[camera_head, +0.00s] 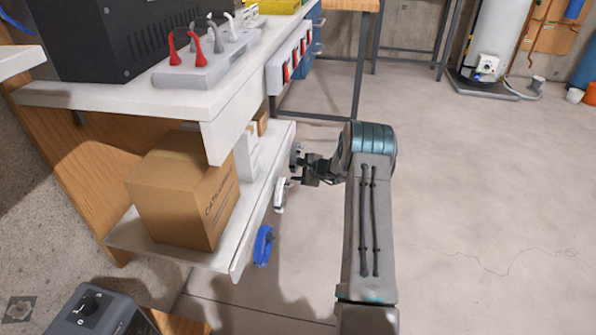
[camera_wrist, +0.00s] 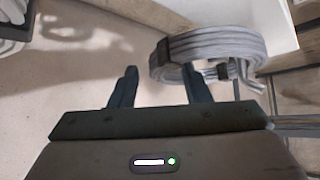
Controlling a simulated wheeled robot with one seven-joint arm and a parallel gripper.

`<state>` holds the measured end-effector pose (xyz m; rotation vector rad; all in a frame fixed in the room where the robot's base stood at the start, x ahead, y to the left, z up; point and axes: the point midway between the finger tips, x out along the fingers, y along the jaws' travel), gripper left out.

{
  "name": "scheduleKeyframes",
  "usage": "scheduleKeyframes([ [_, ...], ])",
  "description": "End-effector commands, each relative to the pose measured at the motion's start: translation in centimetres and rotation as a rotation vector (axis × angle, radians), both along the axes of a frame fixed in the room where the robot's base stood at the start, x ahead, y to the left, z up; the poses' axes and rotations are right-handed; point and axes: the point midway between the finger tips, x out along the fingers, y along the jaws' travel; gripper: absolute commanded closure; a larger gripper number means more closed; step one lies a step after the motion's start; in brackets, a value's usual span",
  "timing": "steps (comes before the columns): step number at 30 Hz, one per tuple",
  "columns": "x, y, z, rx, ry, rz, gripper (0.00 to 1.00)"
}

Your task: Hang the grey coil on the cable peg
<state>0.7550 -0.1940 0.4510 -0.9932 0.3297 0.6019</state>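A grey coil (camera_wrist: 215,45) with dark bands shows in the wrist view, beside a white panel. Its near loop lies behind the tip of my right-hand finger, and I cannot tell whether they touch. My gripper (camera_wrist: 158,80) is open, its fingers wide apart with nothing clearly held between them. In the head view my gripper (camera_head: 303,171) is at the lower shelf's front edge. A pale coil (camera_head: 280,195) hangs at that edge just below and left of it; I cannot tell whether it is the same coil. The cable peg is not clearly visible.
A blue coil (camera_head: 263,245) hangs nearer along the lower shelf (camera_head: 250,225). A cardboard box (camera_head: 185,195) sits on this shelf. The workbench above holds a rack of red and white-handled tools (camera_head: 205,65). Open concrete floor (camera_head: 480,180) lies to the right.

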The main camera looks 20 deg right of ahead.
Motion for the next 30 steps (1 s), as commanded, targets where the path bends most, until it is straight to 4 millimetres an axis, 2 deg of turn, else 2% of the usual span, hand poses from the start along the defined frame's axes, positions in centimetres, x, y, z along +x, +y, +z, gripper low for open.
scheduleKeyframes([
  [5, -0.6, -0.3, 0.5, 0.000, 0.000, -0.002, 0.57],
  [8, -1.7, -0.8, 1.4, 0.000, 0.001, -0.003, 0.57],
  [21, -9.2, -3.8, 6.2, -0.001, 0.000, -0.002, 0.57],
  [30, -10.9, -4.4, 7.2, 0.001, 0.000, -0.001, 0.57],
])
